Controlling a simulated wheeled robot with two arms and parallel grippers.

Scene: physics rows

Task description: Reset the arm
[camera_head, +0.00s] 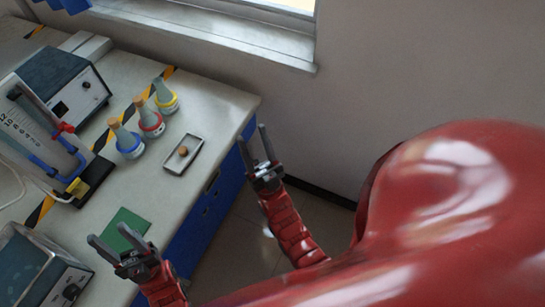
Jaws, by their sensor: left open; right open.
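My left gripper (107,244) is open and empty, over the front edge of the bench near a green mat (123,231). My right gripper (253,147) is open and empty, out past the right end of the bench with its fingers pointing up in the picture. Both red arms come in from the lower part of the view. Neither gripper touches any object that I can see.
A wall and window stand behind.

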